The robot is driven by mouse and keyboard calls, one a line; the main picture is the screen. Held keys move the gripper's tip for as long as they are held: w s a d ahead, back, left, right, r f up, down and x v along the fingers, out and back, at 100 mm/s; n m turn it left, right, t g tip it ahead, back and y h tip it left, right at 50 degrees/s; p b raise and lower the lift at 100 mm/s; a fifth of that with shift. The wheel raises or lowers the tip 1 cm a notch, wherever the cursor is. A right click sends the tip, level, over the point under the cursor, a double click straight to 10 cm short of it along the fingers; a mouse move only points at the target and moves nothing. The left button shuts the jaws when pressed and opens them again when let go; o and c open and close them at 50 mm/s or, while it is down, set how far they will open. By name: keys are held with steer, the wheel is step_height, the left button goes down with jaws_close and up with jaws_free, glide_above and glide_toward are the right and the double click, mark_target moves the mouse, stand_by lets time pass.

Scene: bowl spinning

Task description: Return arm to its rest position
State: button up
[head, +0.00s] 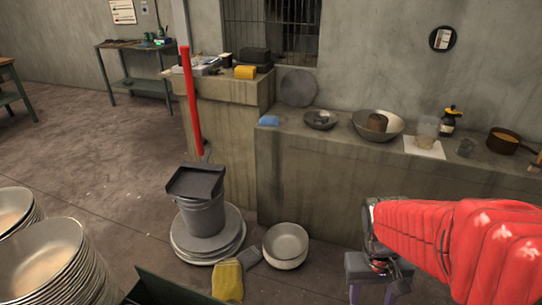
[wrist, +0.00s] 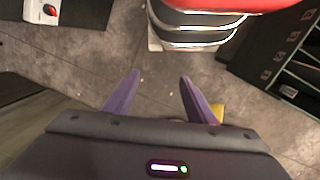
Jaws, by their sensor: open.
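My red-sleeved arm reaches in from the right side of the head view. My gripper (head: 372,290) hangs at its end, low in that view, in front of the concrete counter and right of the bowls on the floor. In the wrist view my gripper (wrist: 158,88) shows two purple fingers spread apart, with only bare floor between them. It is open and holds nothing. Part of the gripper is cut off by the bottom edge of the head view.
A concrete counter (head: 330,190) carries a wide bowl (head: 364,118) and a small pan (head: 320,119). Light bowls (head: 286,243) and a grey bucket (head: 203,216) stand on the floor. Tall bowl stacks (head: 48,262) fill the lower left. Open floor lies at the left middle.

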steer(key=a+r+t, duration=0.3)
steer(key=a+r, duration=0.1)
steer(key=r, duration=0.3)
steer(key=a+r+n+t+y, duration=0.1)
steer(key=a+r+t, duration=0.2)
steer(key=a+r, duration=0.2)
step_height(320, 180, up, 3)
steer(key=shift+r+n+t, duration=0.1)
steer(key=shift+n+t, duration=0.2)
steer(key=shift+t, duration=0.1)
steer(key=shift+s+a, duration=0.1)
steer(key=shift+s, duration=0.05)
